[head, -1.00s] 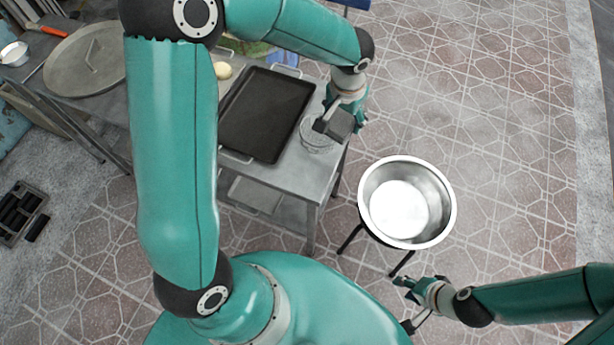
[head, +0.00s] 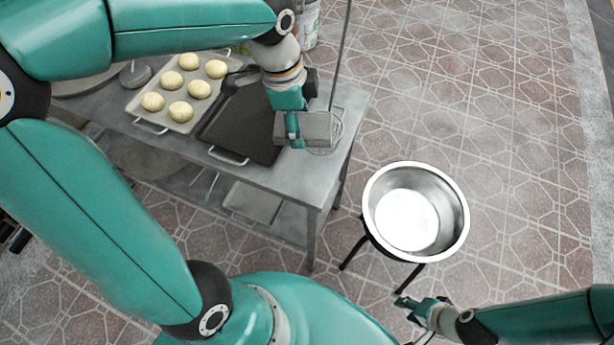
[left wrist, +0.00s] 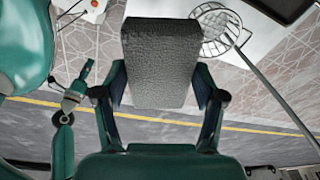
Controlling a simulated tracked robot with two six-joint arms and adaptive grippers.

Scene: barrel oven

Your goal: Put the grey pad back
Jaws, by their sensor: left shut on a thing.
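The grey pad (head: 314,128) is a rough-faced block in my left gripper (head: 291,127), over the right end of the metal table (head: 330,180). In the head view it lies between the dark tray and the wire skimmer, overlapping part of the skimmer. I cannot tell whether it touches the table. In the left wrist view the pad (left wrist: 160,62) sits between the two fingers (left wrist: 160,100), its face toward the camera. My right gripper (head: 426,310) is low at the bottom right, below the steel bowl, apart from the pad; its jaw opening is unclear.
A dark tray (head: 240,125) lies left of the pad, with a tray of several pale buns (head: 146,112) beyond it. The wire skimmer (left wrist: 215,30) has a long handle. A steel bowl (head: 455,205) stands on a black stand. Open tiled floor lies at the right.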

